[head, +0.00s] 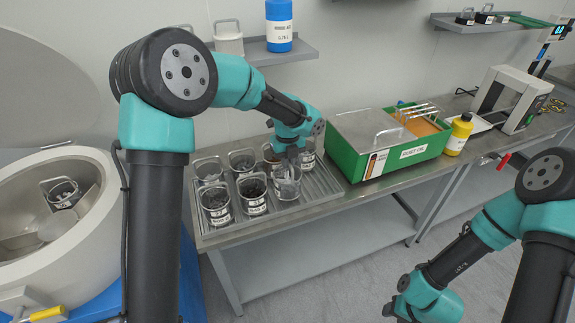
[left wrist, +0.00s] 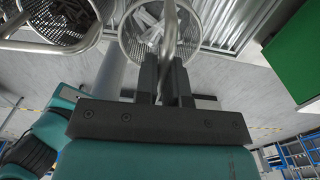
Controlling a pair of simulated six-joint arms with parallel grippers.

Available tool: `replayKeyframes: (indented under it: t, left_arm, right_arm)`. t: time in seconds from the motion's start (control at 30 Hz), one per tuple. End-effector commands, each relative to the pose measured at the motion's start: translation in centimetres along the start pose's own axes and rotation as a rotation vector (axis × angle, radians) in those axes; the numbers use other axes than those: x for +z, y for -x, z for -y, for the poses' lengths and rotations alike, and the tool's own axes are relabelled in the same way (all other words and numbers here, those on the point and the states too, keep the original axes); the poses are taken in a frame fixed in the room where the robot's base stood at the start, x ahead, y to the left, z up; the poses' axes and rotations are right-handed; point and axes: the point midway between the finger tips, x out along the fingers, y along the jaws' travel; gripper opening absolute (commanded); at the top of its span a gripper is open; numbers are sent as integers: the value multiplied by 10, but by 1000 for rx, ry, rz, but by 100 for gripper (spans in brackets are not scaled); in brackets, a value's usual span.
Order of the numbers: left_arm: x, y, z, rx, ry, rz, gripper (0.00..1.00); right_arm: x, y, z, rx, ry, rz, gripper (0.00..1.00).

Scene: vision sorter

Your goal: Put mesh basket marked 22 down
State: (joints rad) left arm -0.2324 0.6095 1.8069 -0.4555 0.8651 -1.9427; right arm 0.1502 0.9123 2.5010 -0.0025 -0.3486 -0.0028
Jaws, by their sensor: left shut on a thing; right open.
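My left gripper (head: 289,157) is shut on the upright handle of a mesh basket (head: 287,188) with pale metal parts inside. The basket is upright at the front right of a ribbed metal tray (head: 322,186). I cannot tell whether its bottom touches the tray, and I cannot read its label clearly. In the left wrist view, the fingers (left wrist: 168,85) close on the handle, with the basket (left wrist: 128,38) and its pale contents beyond. My right arm is at the lower right of the head view; its gripper is out of frame.
Several other baskets stand close by on the tray, including one with dark contents (head: 253,203) just left. A green box (head: 347,160) stands to the right, then a yellow bottle (head: 459,135). A round open machine (head: 90,250) is at far left.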

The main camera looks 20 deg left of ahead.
Motion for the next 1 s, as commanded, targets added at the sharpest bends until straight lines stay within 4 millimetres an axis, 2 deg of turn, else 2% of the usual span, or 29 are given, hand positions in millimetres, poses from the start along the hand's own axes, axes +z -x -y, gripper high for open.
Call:
replayKeyframes:
  t: [0.1, 0.2, 0.63, 0.67, 0.7, 0.9, 1.0]
  left_arm:
    - [0, -13, 0, 1, -1, 1, 0]
    - [0, -18, 0, 0, -1, 1, 0]
    - [0, -21, 0, -1, 0, 1, 0]
    - [0, -22, 0, 0, 0, 0, 12]
    - [0, -21, 0, 0, 0, 0, 16]
    - [0, -21, 0, 0, 0, 0, 35]
    - [0, -21, 0, 0, 0, 0, 35]
  right_arm:
    - [0, 0, 0, 0, 0, 0, 45]
    - [0, 0, 0, 0, 0, 0, 45]
    - [0, 0, 0, 0, 0, 0, 45]
    - [0, 0, 0, 0, 0, 0, 45]
    - [0, 0, 0, 0, 0, 0, 45]
    - [0, 0, 0, 0, 0, 0, 45]
    - [0, 0, 0, 0, 0, 0, 45]
